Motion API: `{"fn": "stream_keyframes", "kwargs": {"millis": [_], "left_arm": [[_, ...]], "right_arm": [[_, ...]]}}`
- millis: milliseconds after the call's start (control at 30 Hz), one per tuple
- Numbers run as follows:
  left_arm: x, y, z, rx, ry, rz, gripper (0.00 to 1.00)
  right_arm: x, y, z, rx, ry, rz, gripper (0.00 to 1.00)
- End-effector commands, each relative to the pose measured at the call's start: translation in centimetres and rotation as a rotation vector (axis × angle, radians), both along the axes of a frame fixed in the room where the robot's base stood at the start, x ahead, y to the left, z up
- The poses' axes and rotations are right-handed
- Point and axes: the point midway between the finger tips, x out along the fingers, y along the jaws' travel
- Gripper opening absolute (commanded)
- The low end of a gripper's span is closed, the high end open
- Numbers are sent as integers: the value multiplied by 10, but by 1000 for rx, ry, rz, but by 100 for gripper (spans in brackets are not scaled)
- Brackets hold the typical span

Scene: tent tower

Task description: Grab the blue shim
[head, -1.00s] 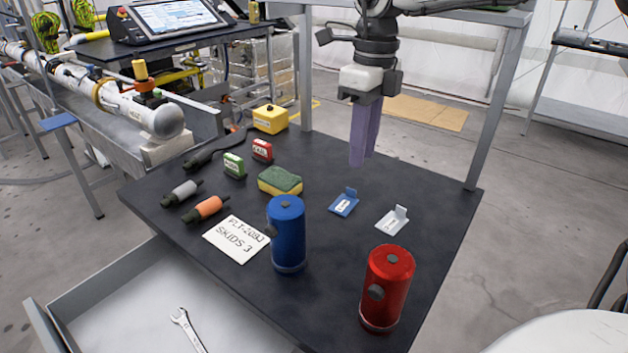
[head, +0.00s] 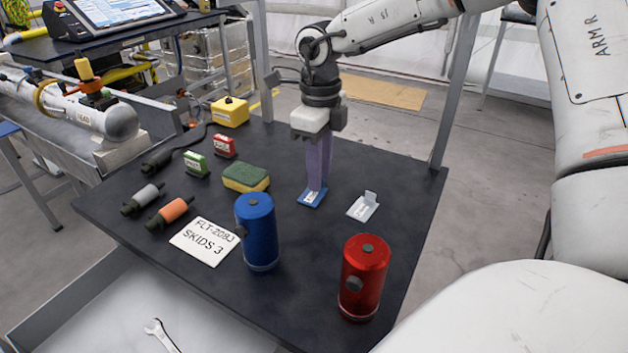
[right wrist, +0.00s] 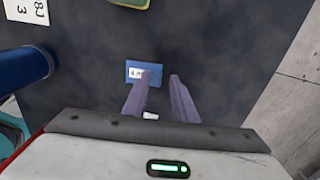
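The blue shim (head: 311,199) lies on the dark table, a small flat plate with a white label. My right gripper (head: 315,187) points down with its purple fingers at the shim, hiding its upright tab in the head view. The fingers of the right gripper (right wrist: 164,75) are apart there, with nothing visibly held between the tips. Whether the tips touch the shim I cannot tell. My left gripper is not in view.
A white shim (head: 363,206) lies to the right. A blue cylinder (head: 257,232) and a red cylinder (head: 364,278) stand nearer. A sponge (head: 246,177), a sign card (head: 204,242) and several small items lie left. An open drawer with a wrench (head: 160,335) is below.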

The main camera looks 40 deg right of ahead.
Motion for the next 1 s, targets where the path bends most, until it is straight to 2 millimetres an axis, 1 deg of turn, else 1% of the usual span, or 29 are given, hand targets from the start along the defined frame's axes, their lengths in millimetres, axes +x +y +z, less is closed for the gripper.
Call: {"fn": "stream_keyframes", "kwargs": {"millis": [67, 233, 267, 400, 800, 933, 1000], "left_arm": [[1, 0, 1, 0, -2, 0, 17], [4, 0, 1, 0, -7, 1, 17], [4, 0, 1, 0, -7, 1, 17], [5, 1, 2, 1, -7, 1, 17], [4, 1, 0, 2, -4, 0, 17], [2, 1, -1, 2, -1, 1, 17], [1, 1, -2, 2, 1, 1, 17]], "right_arm": [[0, 0, -3, 0, 1, 0, 25], [0, 0, -3, 0, 0, 0, 25], [0, 0, -3, 0, 0, 0, 23], [0, 0, -3, 0, 0, 0, 0], [0, 0, -2, -1, -1, 0, 0], [1, 0, 5, -1, -3, 1, 0], [1, 0, 11, -1, -3, 1, 0]]}}
